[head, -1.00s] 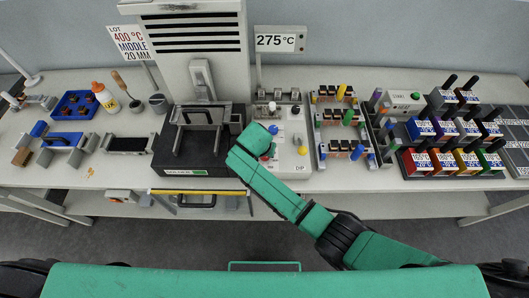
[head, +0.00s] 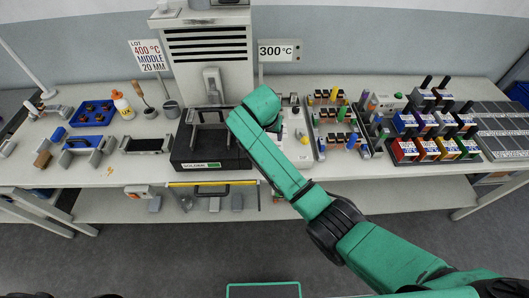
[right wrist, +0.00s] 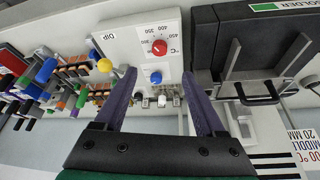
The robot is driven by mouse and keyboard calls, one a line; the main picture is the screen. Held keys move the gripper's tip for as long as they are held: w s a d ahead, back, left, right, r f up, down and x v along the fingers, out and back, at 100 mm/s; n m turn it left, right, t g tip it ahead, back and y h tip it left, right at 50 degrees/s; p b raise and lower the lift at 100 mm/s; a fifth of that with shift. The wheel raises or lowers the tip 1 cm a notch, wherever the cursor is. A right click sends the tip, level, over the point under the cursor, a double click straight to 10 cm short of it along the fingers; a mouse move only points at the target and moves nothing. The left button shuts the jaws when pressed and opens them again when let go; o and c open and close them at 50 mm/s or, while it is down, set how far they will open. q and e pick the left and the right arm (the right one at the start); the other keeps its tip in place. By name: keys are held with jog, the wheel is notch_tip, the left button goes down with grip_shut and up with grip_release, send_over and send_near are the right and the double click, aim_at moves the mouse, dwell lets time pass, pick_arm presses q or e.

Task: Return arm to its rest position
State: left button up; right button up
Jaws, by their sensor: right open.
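My right arm (head: 285,165) reaches from the lower right of the head view over the bench, its wrist above the white control panel. Its gripper is hidden under the wrist there. In the right wrist view my right gripper (right wrist: 165,100) is open, two dark fingers apart with nothing between them. Past the fingers is the white panel marked DIP (right wrist: 135,45), with a red knob (right wrist: 159,47) and a blue knob (right wrist: 155,78). My left gripper is not in view.
The black solder pot (head: 205,155) with its handle frame stands left of the wrist. A rack of coloured parts (head: 340,130) and several coloured bins (head: 430,150) stand to the right. A display (head: 277,51) behind reads 300 °C. The floor in front is free.

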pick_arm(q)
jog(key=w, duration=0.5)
pick_arm(e)
jog(key=s+d+f+n+g+y, duration=0.1)
jog(key=s+d+f+n+y, duration=0.1)
jog(key=s+d+f, duration=0.7)
jog(key=s+d+r+n, duration=0.3)
jog(key=s+d, duration=0.9)
jog(key=s, duration=0.3)
notch_tip(320, 180, down, 28)
jog(key=s+g+b, duration=0.1)
jog(key=s+b, duration=0.1)
jog(key=b, duration=0.4)
pick_arm(q)
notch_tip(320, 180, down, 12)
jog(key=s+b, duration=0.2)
jog(key=b, duration=0.3)
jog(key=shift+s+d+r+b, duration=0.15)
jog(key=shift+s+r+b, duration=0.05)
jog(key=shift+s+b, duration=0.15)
pick_arm(e)
jog(key=s+d+f+g, duration=0.1)
jog(key=s+d+f, duration=0.1)
jog(key=s+f, duration=1.5)
notch_tip(320, 180, down, 4)
jog(key=shift+d+g+h, duration=0.2)
jog(key=shift+g+h, duration=0.1)
jog(key=shift+h, duration=0.1)
